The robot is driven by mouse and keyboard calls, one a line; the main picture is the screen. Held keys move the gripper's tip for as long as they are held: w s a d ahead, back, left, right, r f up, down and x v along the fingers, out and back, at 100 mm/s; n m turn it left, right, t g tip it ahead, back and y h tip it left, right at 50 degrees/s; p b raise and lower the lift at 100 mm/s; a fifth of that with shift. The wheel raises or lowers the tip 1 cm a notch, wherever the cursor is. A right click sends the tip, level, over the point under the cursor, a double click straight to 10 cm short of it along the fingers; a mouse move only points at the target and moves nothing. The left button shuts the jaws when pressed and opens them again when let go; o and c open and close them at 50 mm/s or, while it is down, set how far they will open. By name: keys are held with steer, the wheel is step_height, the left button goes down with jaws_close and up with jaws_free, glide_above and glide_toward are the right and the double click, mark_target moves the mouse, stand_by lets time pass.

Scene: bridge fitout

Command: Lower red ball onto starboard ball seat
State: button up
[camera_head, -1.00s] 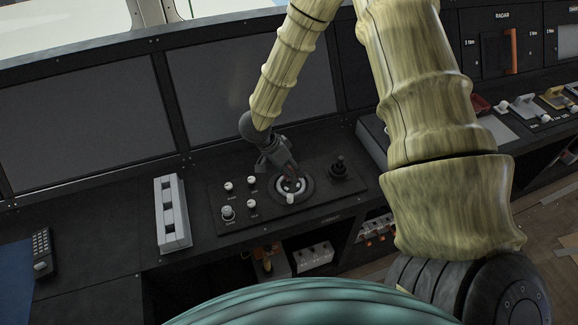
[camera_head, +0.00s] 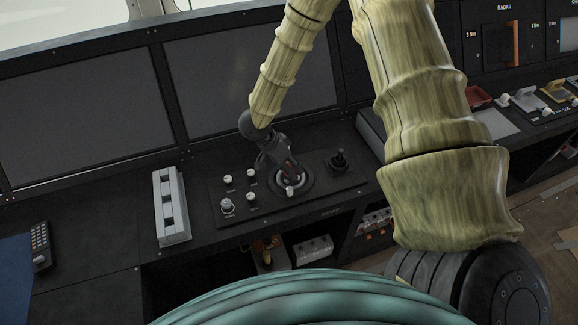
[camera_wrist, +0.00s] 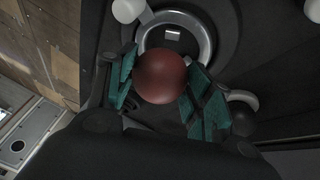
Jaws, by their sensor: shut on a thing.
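In the wrist view a dark red ball (camera_wrist: 160,77) sits between the teal finger pads of my gripper (camera_wrist: 157,90), which is shut on it. Beyond the ball is a round seat with a pale metal ring (camera_wrist: 205,40), set in the dark console panel. The ball overlaps the ring's near edge in this view; I cannot tell whether they touch. In the head view my gripper (camera_head: 289,170) points down over the ringed seat (camera_head: 303,182) and hides part of it. The ball is barely visible there, mostly covered by the fingers.
White knobs (camera_head: 228,179) stand left of the seat and a small black joystick (camera_head: 339,160) to its right. A grey slotted block (camera_head: 171,206) lies farther left, near a handset (camera_head: 41,246). Monitors (camera_head: 248,84) rise behind. A white knob (camera_wrist: 128,10) is close in the wrist view.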

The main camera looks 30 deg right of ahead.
steer(key=shift+f, duration=0.2)
steer(key=shift+f, duration=0.3)
steer(key=shift+f, duration=0.2)
stand_by(0.3)
steer(key=o, duration=1.2)
steer(key=shift+c, duration=0.2)
steer(key=v, duration=1.2)
stand_by(0.6)
